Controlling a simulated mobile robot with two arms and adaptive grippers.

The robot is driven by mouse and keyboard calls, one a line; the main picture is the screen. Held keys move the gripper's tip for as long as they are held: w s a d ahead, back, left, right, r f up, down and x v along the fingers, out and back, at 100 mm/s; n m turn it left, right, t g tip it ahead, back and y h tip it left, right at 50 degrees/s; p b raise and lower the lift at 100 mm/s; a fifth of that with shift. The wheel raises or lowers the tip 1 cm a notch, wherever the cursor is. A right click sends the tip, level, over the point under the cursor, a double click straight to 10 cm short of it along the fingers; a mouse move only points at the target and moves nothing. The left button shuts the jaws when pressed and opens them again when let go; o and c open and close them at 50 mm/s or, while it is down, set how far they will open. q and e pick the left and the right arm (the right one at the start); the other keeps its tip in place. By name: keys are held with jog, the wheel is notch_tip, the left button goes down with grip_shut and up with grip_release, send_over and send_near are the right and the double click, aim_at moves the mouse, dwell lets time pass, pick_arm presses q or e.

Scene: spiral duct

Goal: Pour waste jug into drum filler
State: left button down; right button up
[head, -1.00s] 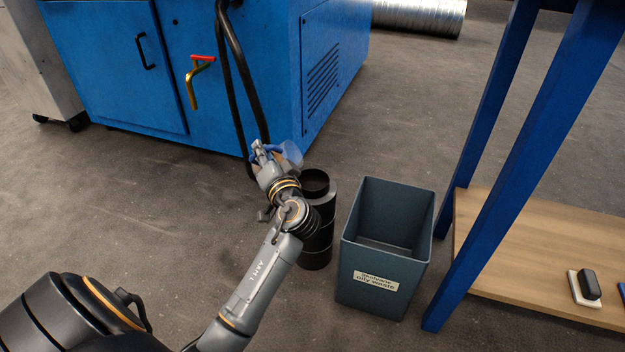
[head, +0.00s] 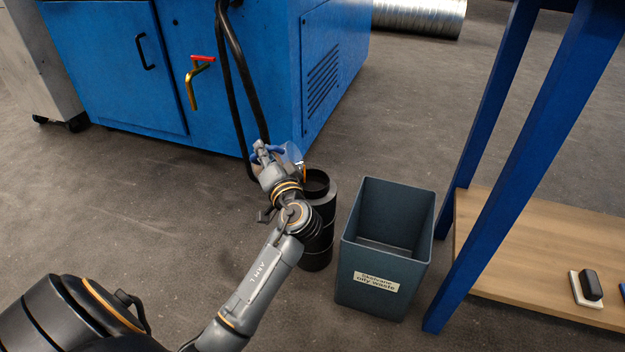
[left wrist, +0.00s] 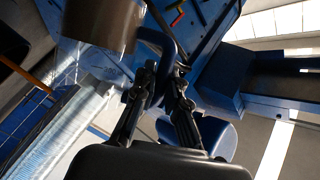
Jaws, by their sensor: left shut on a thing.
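My left gripper (head: 263,152) is shut on the blue waste jug (head: 292,152), which is tilted with its mouth toward the right. In the left wrist view, the fingers (left wrist: 160,85) close on its blue curved handle (left wrist: 168,48). A thin orange streak (head: 304,173), looking like poured liquid, hangs below the jug's lip at the filler opening. The black drum (head: 318,245) stands upright on the floor, its round filler (head: 317,184) on top. My wrist hides the drum's left side. I cannot see where the streak ends. My right gripper is not in view.
A grey-blue oily waste bin (head: 385,250) stands close to the drum's right. A blue machine (head: 240,90) with hanging black hoses (head: 240,75) is behind. A blue-legged bench with a wooden shelf (head: 530,250) is at the right. Floor is clear at left.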

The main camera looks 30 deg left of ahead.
aim_at(285, 150)
pick_arm(q)
jog(key=shift+w+d+f+m+t+y+b, duration=0.1)
jog(key=shift+w+d+m+t+y+b, duration=0.25)
jog(key=shift+m, duration=0.35)
jog(key=shift+w+d+f+m+t+y+b, duration=0.15)
jog(key=shift+d+m+b, duration=0.3)
jog(key=shift+m, duration=0.25)
dwell(3.2)
jog(key=shift+w+d+r+m+t, duration=0.35)
jog(key=shift+d+m+t, duration=0.05)
jog(key=shift+d+m, duration=0.25)
jog(key=shift+w+d+r+m+t, duration=0.3)
jog(key=shift+d+m+t, duration=0.1)
jog(key=shift+d+m, duration=0.25)
dwell(2.1)
